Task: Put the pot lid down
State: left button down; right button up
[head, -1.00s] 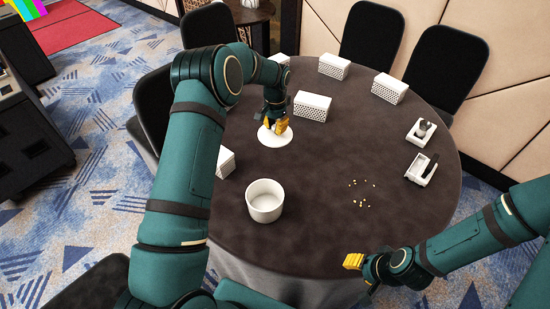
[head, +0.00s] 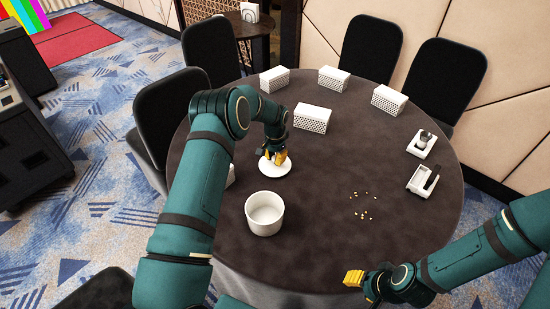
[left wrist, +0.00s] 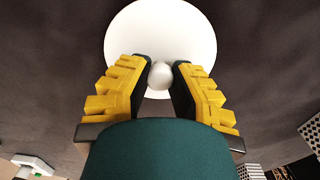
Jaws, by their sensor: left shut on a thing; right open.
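The pot lid (head: 267,168) is a flat white disc with a round knob, at the left middle of the dark round table (head: 330,225). My left gripper (head: 281,159) is over it, and its fingers close on the knob. In the left wrist view the lid (left wrist: 160,25) spreads beyond the yellow fingers (left wrist: 160,78) with the knob between them. Whether the lid touches the table I cannot tell. The open white pot (head: 264,214) stands upright nearer to me, apart from the lid. My right gripper (head: 357,279) is open and empty near the table's front edge.
Several white perforated boxes (head: 312,118) stand along the far side. Two white trays (head: 422,144) with small items are at the right. Small yellow bits (head: 363,206) lie right of the pot. The table's middle is clear. Black chairs (head: 369,48) surround the table.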

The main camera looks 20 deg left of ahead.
aim_at(275, 157)
jog(key=shift+s, duration=0.1)
pick_arm(q)
jog(key=c, duration=1.3)
grip_release()
jog(key=shift+f, duration=0.1)
pick_arm(e)
jog(key=shift+f, duration=0.15)
pick_arm(q)
jog(key=o, duration=0.4)
jog(key=shift+r, duration=0.35)
pick_arm(e)
jog(key=shift+r, duration=0.25)
pick_arm(q)
notch_tip(275, 157, up, 12)
jog(key=p, duration=0.1)
jog(key=shift+f, duration=0.15)
pick_arm(e)
jog(key=shift+w+r, duration=0.25)
jog(key=shift+r, duration=0.3)
